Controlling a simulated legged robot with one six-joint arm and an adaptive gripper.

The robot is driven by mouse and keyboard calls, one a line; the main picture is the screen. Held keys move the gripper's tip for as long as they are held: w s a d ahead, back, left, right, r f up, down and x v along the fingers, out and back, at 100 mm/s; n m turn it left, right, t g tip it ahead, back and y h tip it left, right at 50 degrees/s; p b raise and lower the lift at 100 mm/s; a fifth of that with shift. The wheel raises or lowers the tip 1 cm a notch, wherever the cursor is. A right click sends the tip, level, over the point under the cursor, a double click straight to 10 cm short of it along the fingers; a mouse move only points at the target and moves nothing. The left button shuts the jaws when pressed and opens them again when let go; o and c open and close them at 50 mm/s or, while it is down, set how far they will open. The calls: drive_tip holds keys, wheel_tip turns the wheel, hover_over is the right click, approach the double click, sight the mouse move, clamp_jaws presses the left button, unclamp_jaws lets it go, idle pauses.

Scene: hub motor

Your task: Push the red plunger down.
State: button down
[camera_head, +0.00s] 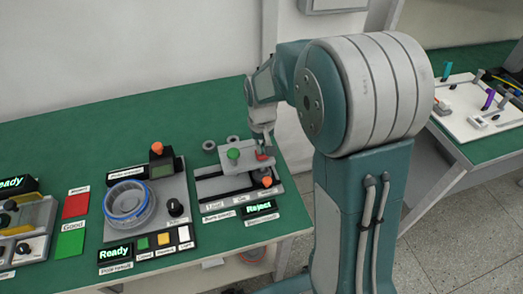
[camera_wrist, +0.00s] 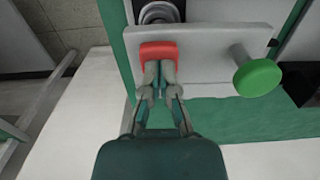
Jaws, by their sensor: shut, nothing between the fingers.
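The red plunger (camera_wrist: 158,50) is a red block at the edge of a grey plate (camera_wrist: 205,42) in the wrist view. It also shows in the head view as a small red piece (camera_head: 262,156) on the right fixture. My gripper (camera_wrist: 160,68) is shut and empty, its fingertips pointing at the red plunger's near face. They look to be at or very near it, but contact cannot be told. In the head view my gripper (camera_head: 265,140) hangs just above the red piece and partly hides it. How far down the plunger sits cannot be told.
A green knob (camera_wrist: 257,77) stands on the same plate, right of the plunger. An orange knob (camera_head: 267,182) is at the fixture's front. A "Reject" display (camera_head: 259,208) sits before it. Left is a station with a blue-rimmed ring (camera_head: 126,200). The green table (camera_head: 130,130) is clear behind.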

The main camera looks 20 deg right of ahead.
drive_tip(key=shift+r, duration=4)
drive_tip(key=s+r+t, duration=0.2)
drive_tip(key=s+r, duration=0.2)
drive_tip(key=s, duration=0.6)
drive_tip(key=s+r+t, duration=0.3)
drive_tip(key=s+r, duration=0.1)
drive_tip(key=s, duration=0.7)
drive_tip(key=shift+t, duration=0.3)
